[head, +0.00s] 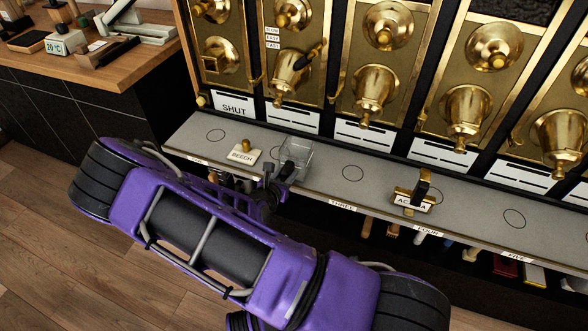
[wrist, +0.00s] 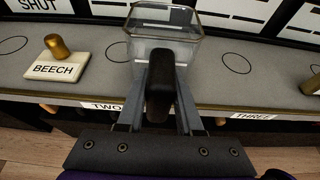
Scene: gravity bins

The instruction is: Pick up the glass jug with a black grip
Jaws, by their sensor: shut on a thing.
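The glass jug (head: 297,150) is a clear, square-sided vessel at the counter's front edge, near the TWO label. It also shows in the wrist view (wrist: 160,48), upright, with its black grip (wrist: 160,88) pointing toward me. My gripper (head: 282,174) reaches in from the front, and its two fingers stand on either side of the black grip, shut on it. My arm hides part of the counter edge in the head view. I cannot tell whether the jug's base touches the counter.
A BEECH card with a brass knob (wrist: 58,68) stands to the left of the jug. Brass dispensers (head: 374,88) line the back above the grey counter (head: 325,185). The marked circle at THREE (head: 353,173) is bare.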

